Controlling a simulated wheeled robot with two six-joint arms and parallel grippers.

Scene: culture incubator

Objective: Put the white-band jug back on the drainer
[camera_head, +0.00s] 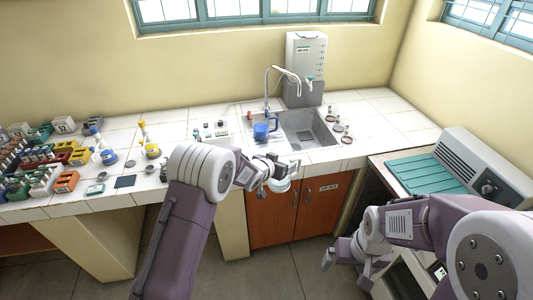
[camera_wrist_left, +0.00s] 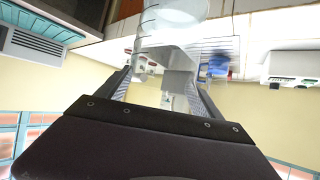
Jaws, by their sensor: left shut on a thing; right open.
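My left gripper (camera_head: 281,168) is shut on a clear jug (camera_head: 279,185), held in the air in front of the counter's front edge. In the left wrist view the see-through jug (camera_wrist_left: 168,22) sits at the tips of the left gripper's fingers (camera_wrist_left: 164,80); its band is hard to make out. The drainer (camera_head: 247,124) lies on the counter left of the sink, beyond the left gripper. A blue jug (camera_head: 261,131) stands at it, and blue also shows in the left wrist view (camera_wrist_left: 217,66). My right gripper (camera_head: 346,266) is open and empty, low at the right.
The sink (camera_head: 308,128) with its tap (camera_head: 283,72) is right of the drainer, and a white dispenser (camera_head: 305,58) stands behind. Small items (camera_head: 343,130) stand right of the sink. Racks and bottles crowd the left counter. A teal-topped machine (camera_head: 425,174) is at right.

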